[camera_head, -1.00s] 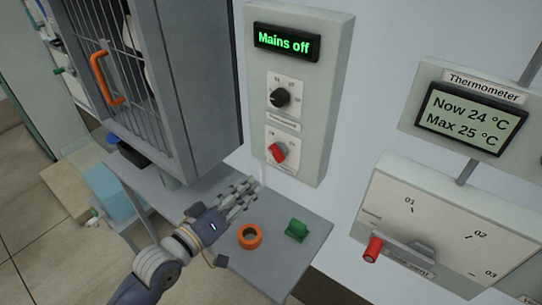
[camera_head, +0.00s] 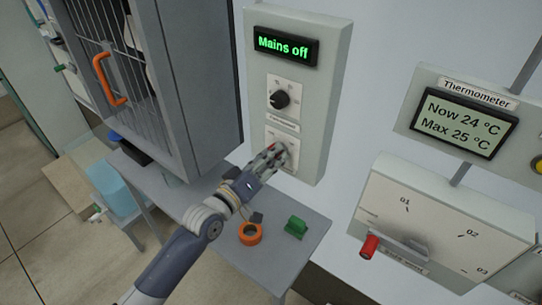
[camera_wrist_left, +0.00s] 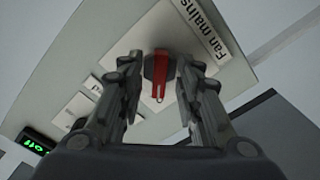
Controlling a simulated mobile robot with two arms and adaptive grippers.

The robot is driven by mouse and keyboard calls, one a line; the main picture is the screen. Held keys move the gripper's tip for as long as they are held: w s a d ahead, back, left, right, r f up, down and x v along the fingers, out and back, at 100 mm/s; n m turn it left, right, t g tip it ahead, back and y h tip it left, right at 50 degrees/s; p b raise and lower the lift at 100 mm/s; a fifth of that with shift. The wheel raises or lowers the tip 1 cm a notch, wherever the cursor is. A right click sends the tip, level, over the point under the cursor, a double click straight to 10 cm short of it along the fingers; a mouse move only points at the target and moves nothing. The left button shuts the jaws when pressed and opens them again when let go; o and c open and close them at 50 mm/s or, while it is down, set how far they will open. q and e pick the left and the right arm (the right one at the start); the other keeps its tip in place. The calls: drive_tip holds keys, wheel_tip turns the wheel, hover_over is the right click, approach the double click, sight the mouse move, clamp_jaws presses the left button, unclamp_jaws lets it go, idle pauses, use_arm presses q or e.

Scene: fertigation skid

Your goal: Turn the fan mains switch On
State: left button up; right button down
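The fan mains switch is a red rotary knob (camera_wrist_left: 160,74) on a pale plate, beside a "Fan mains" label (camera_wrist_left: 210,30) in the left wrist view. In the head view my left gripper (camera_head: 274,156) is in front of the lower plate of the wall panel (camera_head: 310,120) and mostly hides the knob. In the left wrist view the gripper's two fingers (camera_wrist_left: 164,84) stand apart on either side of the red knob; I cannot tell whether they touch it. The panel display (camera_head: 286,45) reads "Mains off". My right gripper is not in view.
A black dial (camera_head: 280,98) sits just above the switch. A grey shelf (camera_head: 275,270) below holds an orange ring (camera_head: 250,233) and a green piece (camera_head: 296,227). A caged cabinet (camera_head: 200,90) stands close on the left; a box with a red-tipped lever (camera_head: 370,246) is on the right.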

use_arm(q)
clamp_jaws()
drive_tip(key=shift+m, duration=0.3)
drive_tip(key=shift+w+m+p, duration=0.1)
drive_tip(key=shift+m+p, duration=0.25)
drive_tip(key=shift+m, duration=8.35)
